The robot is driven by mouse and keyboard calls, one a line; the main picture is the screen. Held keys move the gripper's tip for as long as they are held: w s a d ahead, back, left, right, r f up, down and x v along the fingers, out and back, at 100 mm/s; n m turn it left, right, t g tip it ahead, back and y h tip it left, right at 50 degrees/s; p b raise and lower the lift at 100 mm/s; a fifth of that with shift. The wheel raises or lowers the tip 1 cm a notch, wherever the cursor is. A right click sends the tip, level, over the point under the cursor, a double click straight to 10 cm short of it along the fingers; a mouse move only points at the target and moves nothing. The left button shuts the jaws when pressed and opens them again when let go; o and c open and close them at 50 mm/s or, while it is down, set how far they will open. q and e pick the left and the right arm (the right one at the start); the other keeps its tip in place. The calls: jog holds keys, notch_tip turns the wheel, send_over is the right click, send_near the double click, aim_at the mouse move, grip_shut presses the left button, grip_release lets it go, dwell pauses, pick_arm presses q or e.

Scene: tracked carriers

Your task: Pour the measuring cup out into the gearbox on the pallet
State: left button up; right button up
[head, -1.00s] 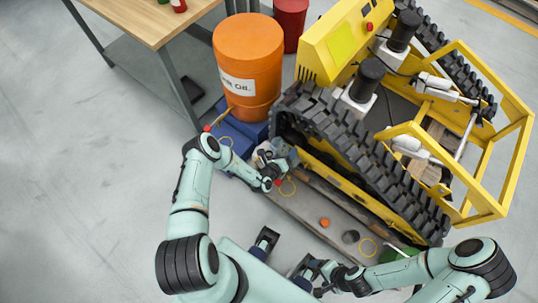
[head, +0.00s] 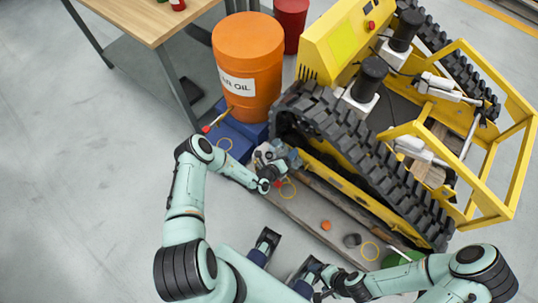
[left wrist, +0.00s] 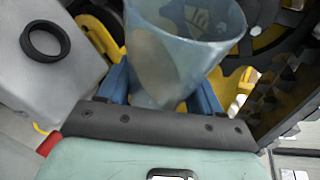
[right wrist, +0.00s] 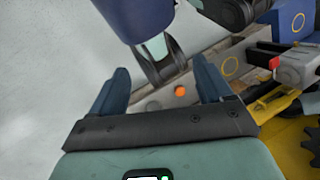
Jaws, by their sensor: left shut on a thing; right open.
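The measuring cup (left wrist: 180,55) is a translucent, blue-grey, tapered vessel. My left gripper (left wrist: 170,92) is shut on it, with a blue finger on each side. It is partly visible in the head view (head: 291,161); its contents cannot be made out. The grey gearbox (left wrist: 45,75), with a black ring-shaped opening (left wrist: 46,40), is left of the cup in the left wrist view, apart from the opening. The gearbox (head: 268,153) sits at the far end of the wooden pallet (head: 309,210). My right gripper (right wrist: 164,92) is open and empty, low in the head view (head: 314,279).
The yellow tracked carrier (head: 345,190) stands right beside the pallet. An orange oil drum (head: 249,55) and blue box (head: 235,140) are behind the gearbox. An orange cap (head: 326,225), a dark round part (head: 352,240) and a green container (head: 395,258) are nearer. The floor at left is clear.

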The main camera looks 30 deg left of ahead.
pick_arm(q)
jog(key=shift+d+f+n+t+h+b, duration=0.2)
jog(key=shift+n+b, duration=0.3)
jog(key=shift+b, duration=0.7)
jog(key=shift+f+n+t+h+b, duration=0.1)
jog(key=shift+f+n+h+b, duration=0.3)
jog(key=shift+b, duration=0.75)
pick_arm(e)
jog(key=shift+t, duration=0.4)
jog(key=shift+w+f, duration=0.3)
jog(key=shift+f, duration=0.35)
jog(key=shift+w+f, duration=0.25)
jog(key=shift+f, duration=0.4)
jog(key=shift+w+f, duration=0.3)
jog(key=shift+f, duration=0.35)
pick_arm(q)
jog(key=shift+r, duration=0.1)
jog(key=shift+n+b, duration=0.3)
jog(key=shift+b, duration=0.25)
pick_arm(e)
jog(key=shift+w+d+f, duration=0.2)
jog(key=shift+w+f, duration=0.35)
